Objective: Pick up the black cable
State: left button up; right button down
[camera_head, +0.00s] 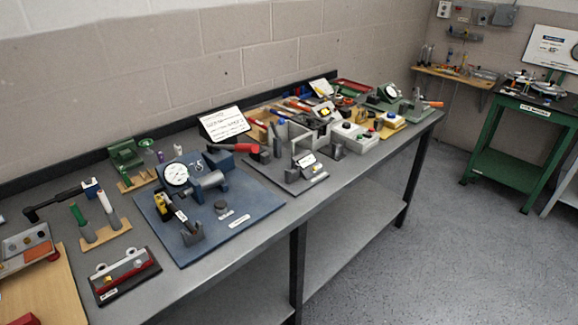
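I cannot make out a black cable for certain in the head view. A black, rod-like item (58,201) with a blue block at its right end lies on the workbench (262,236) at the far left; I cannot tell whether it is a cable or a tool. A red and black item (236,148) lies behind the blue plate (254,199), near the white sign. Neither of my grippers shows in this view.
The blue plate carries a dial gauge (176,174). A white sign (224,124) stands behind it. Several fixtures crowd the bench's far half. A green cart (505,170) stands at the right. The floor (430,265) between is clear.

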aim_at(179, 214)
jog(key=i+l+u, duration=0.2)
jog(key=u, duration=0.25)
jog(key=i+l+u, duration=0.1)
jog(key=l+u, duration=0.4)
jog(key=j, duration=0.1)
